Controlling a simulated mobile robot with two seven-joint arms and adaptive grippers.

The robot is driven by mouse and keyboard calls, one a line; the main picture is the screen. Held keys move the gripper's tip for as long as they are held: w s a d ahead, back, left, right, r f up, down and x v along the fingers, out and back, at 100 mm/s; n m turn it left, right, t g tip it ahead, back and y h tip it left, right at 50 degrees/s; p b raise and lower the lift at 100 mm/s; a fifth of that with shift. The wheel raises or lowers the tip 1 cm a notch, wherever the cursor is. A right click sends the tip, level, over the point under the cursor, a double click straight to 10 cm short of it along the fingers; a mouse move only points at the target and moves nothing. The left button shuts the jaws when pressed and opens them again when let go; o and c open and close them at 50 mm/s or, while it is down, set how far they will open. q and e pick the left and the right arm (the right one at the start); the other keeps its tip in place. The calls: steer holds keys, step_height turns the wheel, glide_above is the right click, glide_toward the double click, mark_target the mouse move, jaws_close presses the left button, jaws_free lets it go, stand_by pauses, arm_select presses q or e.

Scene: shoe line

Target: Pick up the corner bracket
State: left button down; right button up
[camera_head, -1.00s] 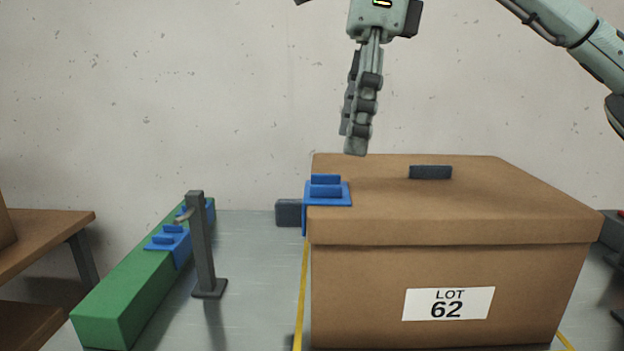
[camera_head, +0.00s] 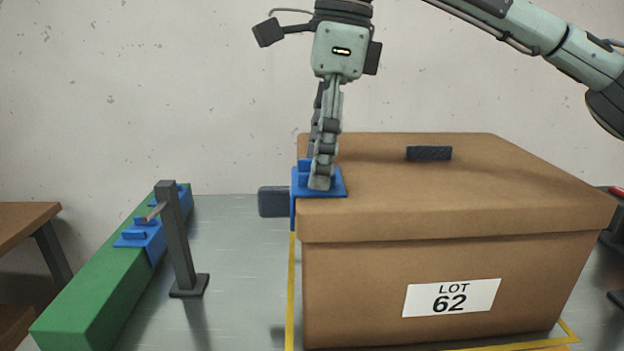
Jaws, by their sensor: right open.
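My right gripper (camera_head: 318,182) points straight down at this bracket. Its fingers are open and their tips overlap the bracket's raised part in the picture, hiding some of it. I cannot tell whether they touch it. More blue brackets (camera_head: 140,238) sit on the green beam at the left. My left gripper is not in view.
The large brown box (camera_head: 390,285) labelled LOT 62 stands within yellow floor lines. A dark block (camera_head: 430,153) lies on its lid; another dark block (camera_head: 273,202) is left of the box. A dark post (camera_head: 175,240) stands beside the green beam (camera_head: 85,300). A brown bench is at far left.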

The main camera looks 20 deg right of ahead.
steer(key=shift+c, duration=0.6)
steer(key=c, duration=1.1)
steer(key=shift+c, duration=0.2)
